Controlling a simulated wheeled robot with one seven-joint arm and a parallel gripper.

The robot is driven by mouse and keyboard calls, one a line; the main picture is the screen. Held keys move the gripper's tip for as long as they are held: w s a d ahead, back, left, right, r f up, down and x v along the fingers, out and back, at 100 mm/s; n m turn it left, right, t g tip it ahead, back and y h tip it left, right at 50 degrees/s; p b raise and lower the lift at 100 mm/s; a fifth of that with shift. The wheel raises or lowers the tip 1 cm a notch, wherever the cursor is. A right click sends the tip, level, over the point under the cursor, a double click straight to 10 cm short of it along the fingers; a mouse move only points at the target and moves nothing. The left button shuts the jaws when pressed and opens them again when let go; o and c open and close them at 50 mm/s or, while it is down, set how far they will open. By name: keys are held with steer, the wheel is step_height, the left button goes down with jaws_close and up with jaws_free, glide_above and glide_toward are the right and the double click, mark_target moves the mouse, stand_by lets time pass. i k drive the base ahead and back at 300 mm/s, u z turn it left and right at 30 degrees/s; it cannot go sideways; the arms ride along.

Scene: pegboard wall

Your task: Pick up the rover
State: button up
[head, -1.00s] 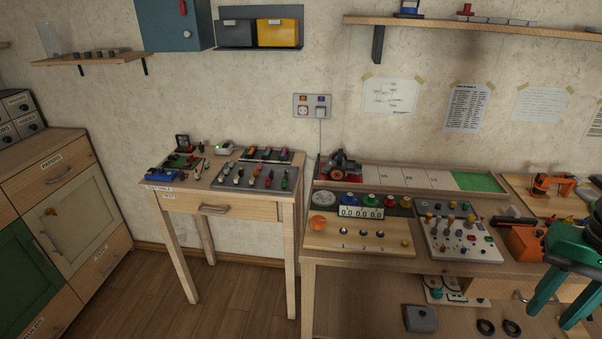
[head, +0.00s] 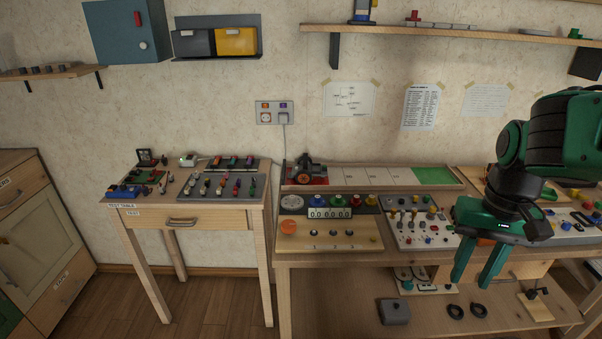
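The rover (head: 306,170) looks like a small dark vehicle with an orange-hubbed wheel. It stands on the red left end of a long wooden track tray (head: 345,187) at the back of the workbench. My gripper (head: 472,282) is at the right, in front of the bench and well right of the rover. Its two green fingers point down with a gap between them. Nothing shows between them.
A timer panel (head: 331,240) and a white switch board (head: 403,232) lie on the bench in front of the tray. A test table (head: 225,216) with small parts stands at the left. A shelf (head: 440,36) hangs above. Floor shows in front of the test table.

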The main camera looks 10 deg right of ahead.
mark_target(316, 168)
steer(key=i, duration=0.95)
steer(key=z, duration=0.1)
